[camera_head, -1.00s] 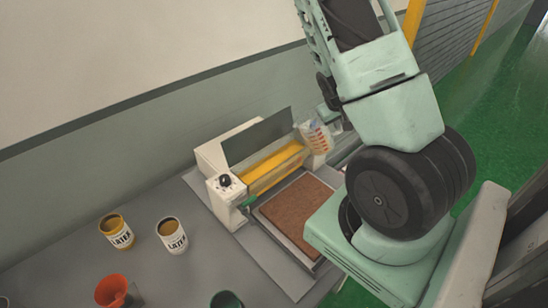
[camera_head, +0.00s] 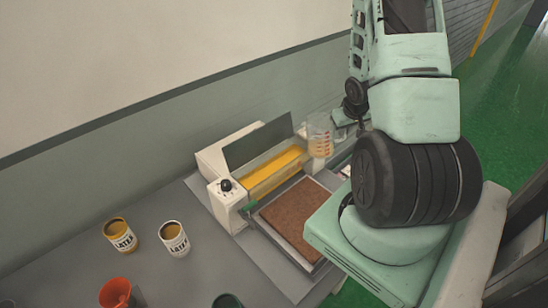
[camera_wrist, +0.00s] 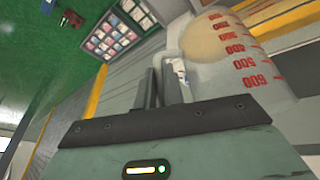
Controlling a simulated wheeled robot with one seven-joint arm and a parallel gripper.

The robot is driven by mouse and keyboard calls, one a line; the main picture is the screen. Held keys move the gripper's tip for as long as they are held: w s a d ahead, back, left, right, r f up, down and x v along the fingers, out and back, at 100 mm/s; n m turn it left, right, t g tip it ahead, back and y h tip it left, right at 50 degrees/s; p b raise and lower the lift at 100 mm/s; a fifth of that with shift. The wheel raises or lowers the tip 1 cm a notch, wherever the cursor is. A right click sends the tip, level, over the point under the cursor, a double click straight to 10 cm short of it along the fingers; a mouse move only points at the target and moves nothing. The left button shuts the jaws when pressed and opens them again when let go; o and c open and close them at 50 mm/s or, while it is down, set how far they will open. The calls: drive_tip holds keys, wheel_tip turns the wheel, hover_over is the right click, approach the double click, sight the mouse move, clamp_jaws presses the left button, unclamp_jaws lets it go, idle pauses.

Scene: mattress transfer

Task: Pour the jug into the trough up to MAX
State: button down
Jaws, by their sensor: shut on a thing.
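The clear jug (camera_head: 319,140) with red graduation marks is at the right end of the trough, standing about upright. In the wrist view the jug (camera_wrist: 255,75) fills the upper right, with a pale tan patch of liquid visible inside. My gripper (camera_wrist: 168,88) is shut on the jug's handle; in the head view my arm partly hides it. The trough (camera_head: 272,170) is a long channel in the white machine and holds yellow-orange liquid. Its MAX mark is too small to make out. I cannot tell whether the jug touches the machine.
A brown slab lies in a framed tray (camera_head: 318,184) in front of the trough. A yellow latex can (camera_head: 121,236) and a white latex can (camera_head: 174,239) stand at left, with a red cup (camera_head: 116,293) nearer. A dark panel (camera_head: 255,140) rises behind the trough. Bare table lies between.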

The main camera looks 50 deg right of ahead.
drive_tip(key=shift+s+d+f+t+y+p, duration=0.2)
drive_tip(key=shift+f+t+y+p, duration=0.1)
drive_tip(key=shift+f, duration=0.15)
drive_tip(key=shift+s+d+f+t+y+p, duration=0.1)
drive_tip(key=shift+d+f+t+y+p, duration=0.15)
drive_tip(key=shift+f, duration=0.2)
wheel_tip(320, 180, up, 5)
drive_tip(key=shift+f, duration=0.1)
drive_tip(key=shift+a, duration=0.1)
